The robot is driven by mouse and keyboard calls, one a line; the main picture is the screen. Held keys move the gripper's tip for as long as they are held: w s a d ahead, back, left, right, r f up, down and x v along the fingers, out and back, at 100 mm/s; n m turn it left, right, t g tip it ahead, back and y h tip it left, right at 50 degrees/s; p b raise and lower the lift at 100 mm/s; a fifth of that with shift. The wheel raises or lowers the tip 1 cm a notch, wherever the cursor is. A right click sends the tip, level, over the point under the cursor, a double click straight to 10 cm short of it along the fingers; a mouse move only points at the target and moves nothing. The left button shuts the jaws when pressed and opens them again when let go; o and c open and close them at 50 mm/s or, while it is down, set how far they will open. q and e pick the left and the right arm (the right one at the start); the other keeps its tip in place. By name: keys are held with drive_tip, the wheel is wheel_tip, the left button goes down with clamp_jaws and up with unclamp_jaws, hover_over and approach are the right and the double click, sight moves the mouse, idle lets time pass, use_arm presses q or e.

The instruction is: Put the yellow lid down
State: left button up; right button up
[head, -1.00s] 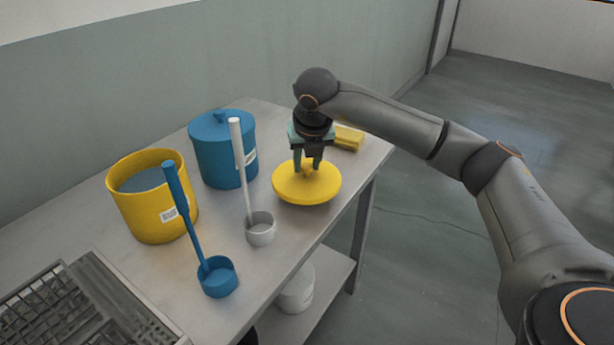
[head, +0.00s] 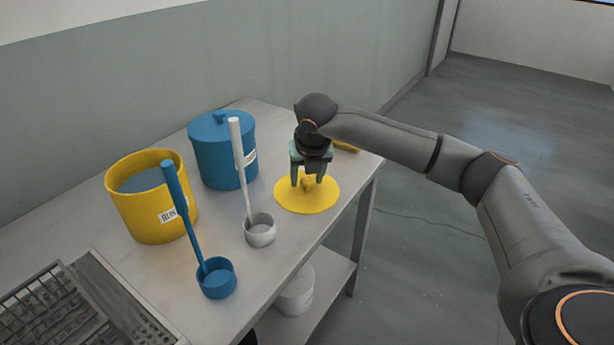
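The yellow lid (head: 307,201) is a round disc with a small knob on top. It lies flat on the table near the right edge. My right gripper (head: 307,182) points down over the lid, with one finger on each side of the knob. The fingers stand apart with small gaps to the knob, so it looks open. The open yellow pot (head: 146,214) with a label stands on the left of the table. My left gripper is not in view.
A blue lidded pot (head: 221,160) stands at the back. A white ladle (head: 260,232) and a blue ladle (head: 217,281) stand upright in front. A yellow block (head: 346,147) is partly hidden behind my gripper. A wire basket (head: 62,316) sits front left.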

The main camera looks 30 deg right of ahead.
drive_tip(key=shift+o, duration=0.5)
drive_tip(key=shift+r, duration=0.15)
drive_tip(key=shift+r, duration=0.25)
drive_tip(key=p+v, duration=0.1)
drive_tip(key=v, duration=1)
drive_tip(key=shift+s, duration=0.3)
drive_tip(key=shift+r, duration=0.1)
